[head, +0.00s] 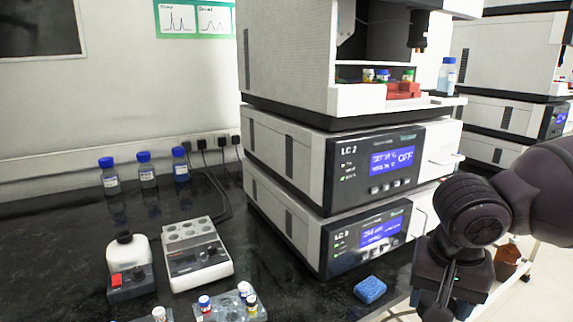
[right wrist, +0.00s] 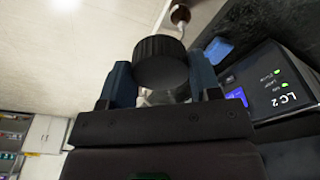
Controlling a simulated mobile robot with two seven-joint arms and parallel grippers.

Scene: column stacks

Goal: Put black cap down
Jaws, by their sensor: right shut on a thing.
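The black cap (right wrist: 160,62) is a ridged round cap between the two blue fingers of my right gripper (right wrist: 161,84) in the right wrist view. The right gripper is shut on it. In the head view my right arm comes in from the right, and the gripper (head: 447,298) hangs low in front of the LC stack, near the bench's front edge. The cap cannot be made out there. My left gripper is in neither view.
A blue sponge (head: 370,290) lies on the dark bench left of the gripper. The LC stack (head: 300,190) stands behind. A brown container (head: 507,262) is at right.

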